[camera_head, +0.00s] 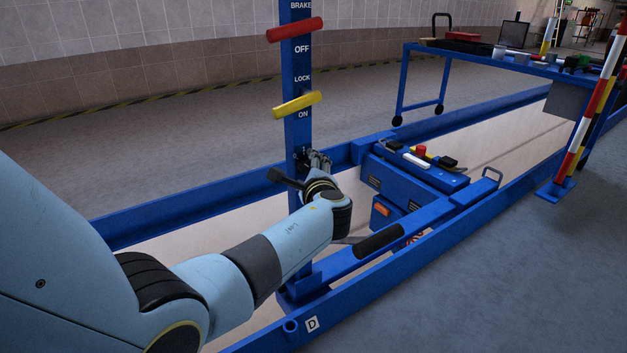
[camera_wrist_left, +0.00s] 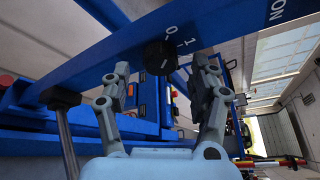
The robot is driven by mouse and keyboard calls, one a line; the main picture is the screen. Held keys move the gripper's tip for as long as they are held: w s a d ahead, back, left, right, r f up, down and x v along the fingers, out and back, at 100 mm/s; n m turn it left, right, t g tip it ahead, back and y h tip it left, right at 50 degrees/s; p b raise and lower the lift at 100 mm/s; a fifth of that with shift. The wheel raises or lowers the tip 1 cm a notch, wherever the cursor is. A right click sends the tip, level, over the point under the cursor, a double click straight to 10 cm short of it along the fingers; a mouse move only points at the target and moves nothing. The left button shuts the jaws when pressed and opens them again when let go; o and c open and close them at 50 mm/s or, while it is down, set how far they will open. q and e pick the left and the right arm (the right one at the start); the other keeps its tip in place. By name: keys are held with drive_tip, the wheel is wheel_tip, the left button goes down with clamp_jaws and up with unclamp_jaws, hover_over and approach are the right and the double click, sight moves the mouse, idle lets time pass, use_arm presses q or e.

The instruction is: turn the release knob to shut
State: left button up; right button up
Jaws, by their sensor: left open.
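The release knob (camera_wrist_left: 158,57) is a small round black knob on the blue post (camera_wrist_left: 115,55) in the left wrist view. The marks 0 and 1 are printed beside it, and a short pale line shows on its face; I cannot tell which mark the line points to. My left gripper (camera_wrist_left: 161,68) is open, with one finger on each side of the knob and a gap to both fingers. In the head view my left gripper (camera_head: 318,160) is at the post (camera_head: 297,130), below the ON label, and hides the knob. My right gripper is not in view.
A red lever (camera_head: 295,30) and a yellow lever (camera_head: 297,104) stick out from the post above my gripper. A black-gripped handle (camera_head: 380,241) lies below right. The blue jack unit (camera_head: 415,180) is right of the post. A blue tool table (camera_head: 480,58) stands behind.

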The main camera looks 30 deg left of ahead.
use_arm(q)
drive_tip(key=v, duration=1)
drive_tip(key=shift+r, duration=0.1)
